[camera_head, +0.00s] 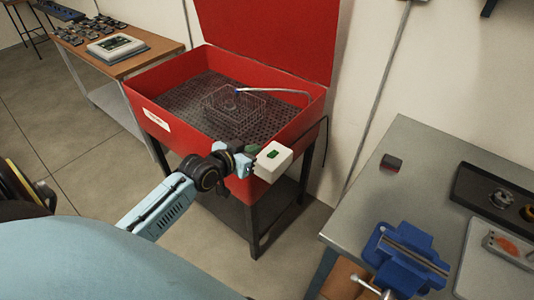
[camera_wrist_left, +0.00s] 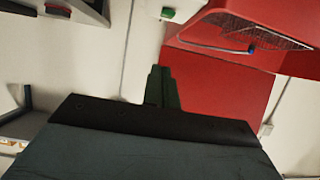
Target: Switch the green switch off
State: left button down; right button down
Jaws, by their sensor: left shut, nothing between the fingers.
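The green switch (camera_head: 273,154) sits on the face of a white box (camera_head: 272,166) at the front right corner of the red parts washer (camera_head: 215,127). My left gripper (camera_head: 252,149) is just left of the box in the head view, its fingers shut and empty. Whether it touches the box cannot be told. In the left wrist view, the green switch (camera_wrist_left: 168,13) and part of its white box (camera_wrist_left: 184,10) show at the top edge. The shut fingers (camera_wrist_left: 163,72) are below them in the picture, visibly apart from the switch. My right gripper is not in view.
A wire basket (camera_head: 235,108) and a blue-tipped hose (camera_head: 265,92) are inside the washer. A grey workbench (camera_head: 410,165) with a blue vise (camera_head: 405,250) stands to the right. A wooden table (camera_head: 130,65) stands behind left. Open floor (camera_head: 90,165) lies at left.

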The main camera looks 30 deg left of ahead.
pick_arm(q)
send_over(267, 161)
jog(key=f, duration=0.1)
jog(key=f+b, duration=0.1)
jog(key=f, duration=0.1)
jog(key=shift+w+d, duration=0.1)
jog(key=shift+w, duration=0.3)
jog(key=f, duration=0.2)
jog(key=shift+s+f, duration=0.3)
jog(key=shift+f, duration=0.1)
jog(key=shift+s+f, duration=0.15)
jog(key=shift+f, duration=0.4)
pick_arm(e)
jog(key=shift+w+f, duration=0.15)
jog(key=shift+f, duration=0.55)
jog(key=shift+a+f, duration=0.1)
